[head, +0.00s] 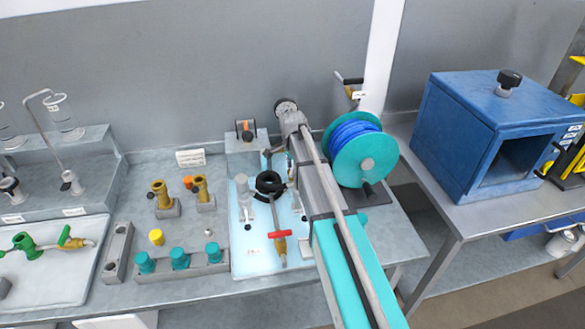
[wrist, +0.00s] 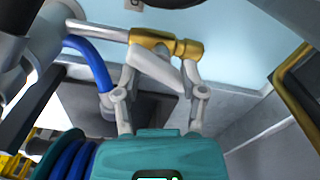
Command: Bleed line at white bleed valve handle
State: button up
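In the wrist view, a brass valve (wrist: 178,47) sits on the end of a silver pipe (wrist: 98,32). Its white bleed valve handle (wrist: 155,68) slants down to the right below the brass body. My gripper (wrist: 162,75) has its two grey fingers apart, with the handle between and just beyond the tips. I cannot tell whether either finger touches it. In the head view my arm reaches up the bench from the lower right, and my fingers cannot be made out there. A small brass fitting (head: 351,91) shows by the wall; I cannot tell whether it is the same valve.
A teal reel with blue hose (head: 362,150) stands close right of my arm. The hose (wrist: 92,60) passes left of my fingers. A pale blue tray (head: 245,262) with a red-handled valve (head: 281,235) lies left. A blue cabinet (head: 490,130) stands on the right bench.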

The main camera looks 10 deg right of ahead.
jog(key=m, duration=0.3)
notch_tip(320, 180, up, 14)
jog(key=p, duration=1.4)
jog(key=s+f+n+b, duration=0.3)
jog(key=s+n, duration=0.8)
jog(key=s, duration=0.5)
jog(key=s+f+n+b, duration=0.2)
jog(key=s+f+b, duration=0.1)
jog(key=s+f+n+b, duration=0.1)
jog(key=s+f+b, duration=0.1)
jog(key=f+b, duration=0.1)
jog(key=s+f+n+b, duration=0.2)
jog(key=s+f+b, duration=0.1)
jog(key=b, duration=0.1)
jog(key=shift+s+d+f+n, duration=0.25)
jog(key=shift+s+f+n, duration=0.05)
jog(key=shift+f, duration=0.1)
jog(key=shift+s+f+n+b, duration=0.5)
jog(key=shift+s+f+b, duration=0.15)
jog(key=shift+s+f, duration=0.1)
